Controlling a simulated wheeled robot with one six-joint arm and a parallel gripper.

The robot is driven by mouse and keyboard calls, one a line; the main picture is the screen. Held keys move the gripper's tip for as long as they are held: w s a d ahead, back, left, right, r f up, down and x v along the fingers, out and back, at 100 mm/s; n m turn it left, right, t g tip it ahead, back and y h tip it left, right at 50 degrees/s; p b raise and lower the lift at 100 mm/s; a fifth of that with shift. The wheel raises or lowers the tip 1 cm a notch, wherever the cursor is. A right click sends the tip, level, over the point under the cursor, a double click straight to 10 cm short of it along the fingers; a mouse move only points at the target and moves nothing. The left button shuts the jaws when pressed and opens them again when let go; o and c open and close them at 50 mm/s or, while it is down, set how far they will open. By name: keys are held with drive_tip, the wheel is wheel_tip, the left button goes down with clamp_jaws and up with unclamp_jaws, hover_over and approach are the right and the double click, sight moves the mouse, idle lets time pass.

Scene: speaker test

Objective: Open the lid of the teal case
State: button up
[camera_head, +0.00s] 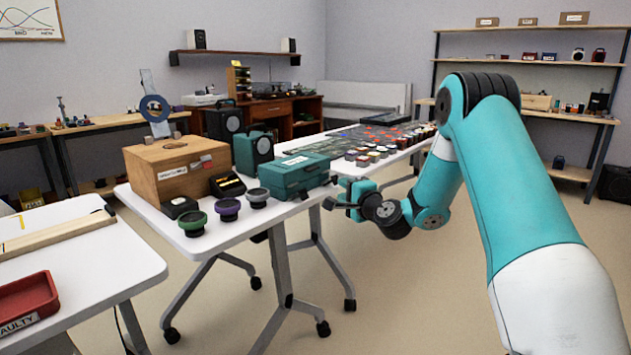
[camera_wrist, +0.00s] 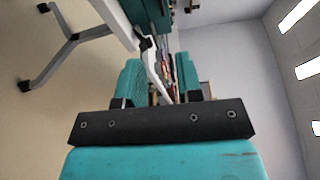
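The teal case (camera_head: 293,178) stands on the white table near its front edge, with its lid down and a pale label on top. My gripper (camera_head: 337,194) is beside the table's front edge, to the right of the case and slightly lower, apart from it. In the wrist view my gripper (camera_wrist: 160,80) shows two teal fingers with a gap between them; it is open, and I see nothing held. A dark teal shape (camera_wrist: 152,14) at the top of that view may be the case, sideways and partly cut off.
Left of the case are a wooden box (camera_head: 165,174), a teal speaker (camera_head: 252,151) and several small drivers, including a purple one (camera_head: 227,209). Small blocks (camera_head: 368,156) cover the table to the right. The table's edge (camera_head: 262,222) and legs lie near my arm. The floor in front is clear.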

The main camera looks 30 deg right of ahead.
sight(314, 170)
drive_tip(key=w, duration=0.5)
drive_tip(key=w+p, duration=0.1)
drive_tip(key=w, duration=1.1)
drive_tip(key=shift+d+p, duration=0.35)
drive_tip(key=shift+p, duration=0.05)
drive_tip(key=shift+r, duration=0.1)
clamp_jaws()
